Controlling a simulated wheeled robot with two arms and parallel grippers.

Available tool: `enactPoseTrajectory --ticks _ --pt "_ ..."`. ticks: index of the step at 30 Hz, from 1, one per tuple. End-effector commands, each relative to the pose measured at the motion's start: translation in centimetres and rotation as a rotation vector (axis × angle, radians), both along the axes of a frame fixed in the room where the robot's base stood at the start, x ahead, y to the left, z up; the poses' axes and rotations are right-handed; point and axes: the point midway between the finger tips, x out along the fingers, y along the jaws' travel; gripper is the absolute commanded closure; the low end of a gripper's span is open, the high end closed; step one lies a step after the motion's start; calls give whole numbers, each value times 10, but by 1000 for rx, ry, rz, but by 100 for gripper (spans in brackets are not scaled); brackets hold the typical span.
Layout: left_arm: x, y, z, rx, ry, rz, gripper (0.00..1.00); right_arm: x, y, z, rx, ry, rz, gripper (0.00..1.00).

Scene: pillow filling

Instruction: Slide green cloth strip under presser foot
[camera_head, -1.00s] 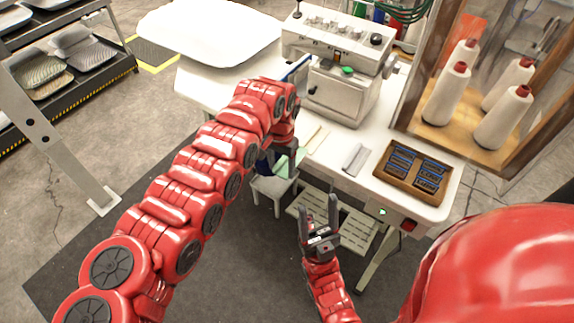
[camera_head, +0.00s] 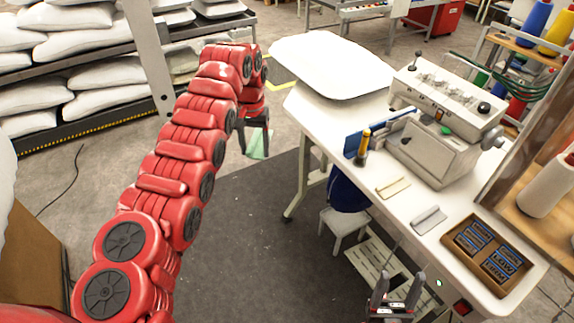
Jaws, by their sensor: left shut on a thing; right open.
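The green cloth strip (camera_head: 259,146) hangs from my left gripper (camera_head: 254,130), which is shut on it. They are over the floor, left of the white work table (camera_head: 330,122) and apart from it. The white sewing machine (camera_head: 432,150) stands at the table's back right, with a green button on its front. I cannot make out the presser foot. My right gripper (camera_head: 392,290) is open and empty, low in front of the table's front edge.
A white pillow-like slab (camera_head: 332,62) lies at the table's far left. A yellow-handled tool (camera_head: 362,145), a beige strip (camera_head: 393,187), a grey bar (camera_head: 429,220) and a wooden tray (camera_head: 460,245) lie along the front. A stool (camera_head: 345,222) stands below.

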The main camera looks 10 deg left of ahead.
Motion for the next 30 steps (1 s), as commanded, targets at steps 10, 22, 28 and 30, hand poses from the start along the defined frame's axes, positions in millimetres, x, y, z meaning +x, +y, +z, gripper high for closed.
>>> enactPoseTrajectory --ticks 10,22,28,30 --pt "7 13 18 -2 0 46 89 0 0 0 0 0 0 41" --pt "8 11 24 0 -4 46 89 0 0 0 0 0 0 41" --pt "7 11 25 0 -2 46 89 0 0 0 0 0 0 41" --pt "8 10 24 0 -3 45 89 0 0 0 0 0 0 41"
